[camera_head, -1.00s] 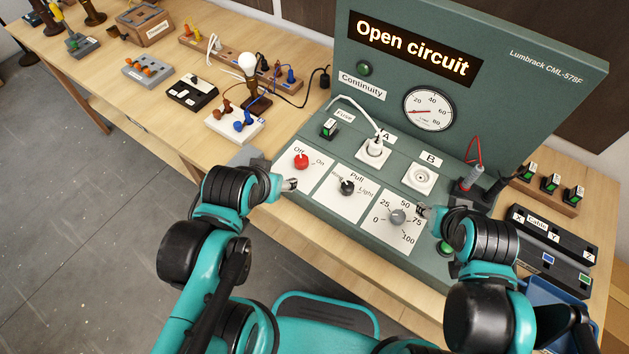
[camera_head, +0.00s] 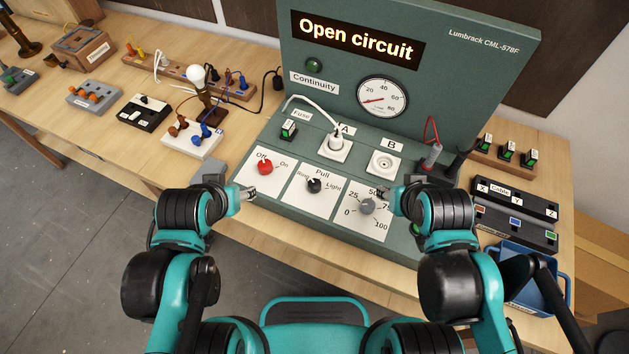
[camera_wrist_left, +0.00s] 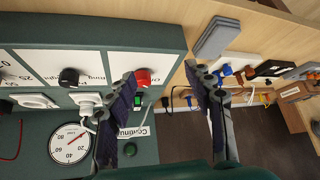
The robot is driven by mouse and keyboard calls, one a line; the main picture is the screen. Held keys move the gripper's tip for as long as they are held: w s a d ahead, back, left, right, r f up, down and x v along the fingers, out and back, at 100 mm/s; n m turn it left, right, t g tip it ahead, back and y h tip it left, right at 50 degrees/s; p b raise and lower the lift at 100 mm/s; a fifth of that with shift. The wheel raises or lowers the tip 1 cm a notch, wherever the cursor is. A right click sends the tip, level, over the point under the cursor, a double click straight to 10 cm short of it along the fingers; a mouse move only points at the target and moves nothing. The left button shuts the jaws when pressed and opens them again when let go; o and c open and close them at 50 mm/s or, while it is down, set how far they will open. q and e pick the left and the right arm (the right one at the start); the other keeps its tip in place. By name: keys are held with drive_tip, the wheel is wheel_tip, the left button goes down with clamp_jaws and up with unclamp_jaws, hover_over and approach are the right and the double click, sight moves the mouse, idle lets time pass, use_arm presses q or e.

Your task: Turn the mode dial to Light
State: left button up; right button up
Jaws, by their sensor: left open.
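The mode dial (camera_head: 314,185) is a small black knob on the middle white card, marked Ring, Pull and Light. Its pointer is too small to read surely. It also shows in the left wrist view (camera_wrist_left: 69,77). My left gripper (camera_head: 250,193) is open and empty beside the red knob (camera_head: 265,167), left of the mode dial. In the left wrist view its spread fingers (camera_wrist_left: 160,80) have the red knob between them in the picture, with the mode dial outside them. My right gripper (camera_head: 384,197) is beside the grey dial (camera_head: 367,206); its jaws are too small to judge.
The console display (camera_head: 357,40) reads "Open circuit". A white plug (camera_head: 337,143) sits in socket A; socket B (camera_head: 385,163) is empty. A lamp (camera_head: 198,85) and switch blocks stand on the table at left. A blue bin (camera_head: 520,285) is at right.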

use_arm(q)
drive_tip(key=w+d+r+n+g+p, duration=0.3)
drive_tip(key=w+d+r+n, duration=0.1)
drive_tip(key=d, duration=0.3)
drive_tip(key=n+g+p, duration=0.3)
drive_tip(key=n+g, duration=0.1)
drive_tip(key=n, duration=0.1)
hover_over(314, 183)
drive_tip(key=shift+a+f, duration=0.2)
drive_tip(key=shift+f, duration=0.25)
drive_tip(key=shift+w+d+f+n, duration=0.1)
drive_tip(key=shift+d+f+n, duration=0.1)
drive_tip(key=shift+n, duration=0.1)
wheel_tip(314, 183, down, 8)
drive_tip(key=b, duration=0.2)
drive_tip(key=shift+r+b, duration=0.15)
drive_tip(key=shift+b, duration=0.15)
clamp_jaws()
